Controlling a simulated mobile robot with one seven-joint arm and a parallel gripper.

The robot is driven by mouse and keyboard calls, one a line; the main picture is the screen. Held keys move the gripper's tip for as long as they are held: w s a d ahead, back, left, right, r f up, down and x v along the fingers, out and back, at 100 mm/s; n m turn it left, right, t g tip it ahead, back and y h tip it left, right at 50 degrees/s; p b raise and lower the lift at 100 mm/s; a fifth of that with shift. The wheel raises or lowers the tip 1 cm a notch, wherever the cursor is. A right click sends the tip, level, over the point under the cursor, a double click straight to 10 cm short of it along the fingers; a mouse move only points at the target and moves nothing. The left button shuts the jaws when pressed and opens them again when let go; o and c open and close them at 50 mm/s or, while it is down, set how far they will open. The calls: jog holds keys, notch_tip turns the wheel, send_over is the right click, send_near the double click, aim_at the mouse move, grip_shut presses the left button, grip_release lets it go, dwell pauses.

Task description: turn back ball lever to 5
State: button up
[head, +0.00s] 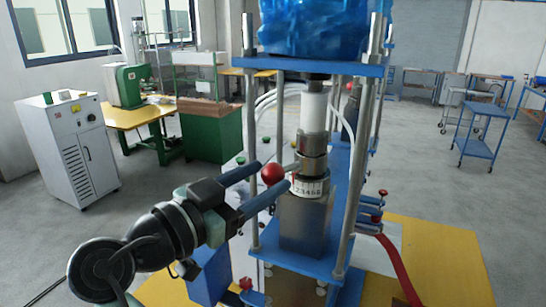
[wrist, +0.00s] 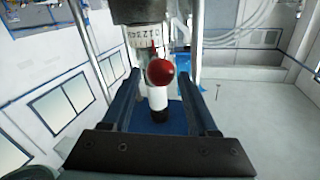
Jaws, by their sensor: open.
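A red ball lever (head: 272,174) sticks out from the metal column, just above a white numbered ring (head: 307,188). In the wrist view the red ball (wrist: 160,72) is in the middle, with the numbered ring (wrist: 147,34) above it, its digits upside down. A thin red mark shows by the ring, but the number it meets is too small to tell. My gripper (head: 273,176) is open, with one finger on each side of the ball; it also shows in the wrist view (wrist: 160,78). Gaps show between ball and fingers there.
Metal posts (head: 251,110) and a blue top plate (head: 315,65) frame the column. A smaller red knob (head: 350,87) shows farther back. Red-knobbed valves (head: 378,203) and a red hose (head: 400,270) lie to the right. Open floor (head: 430,170) is beyond.

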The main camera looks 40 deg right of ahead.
aim_at(297, 165)
jog(key=shift+w+d+p, duration=0.2)
jog(key=shift+d+p, duration=0.25)
jog(key=shift+d, duration=1)
jog(key=shift+c, duration=0.2)
grip_shut()
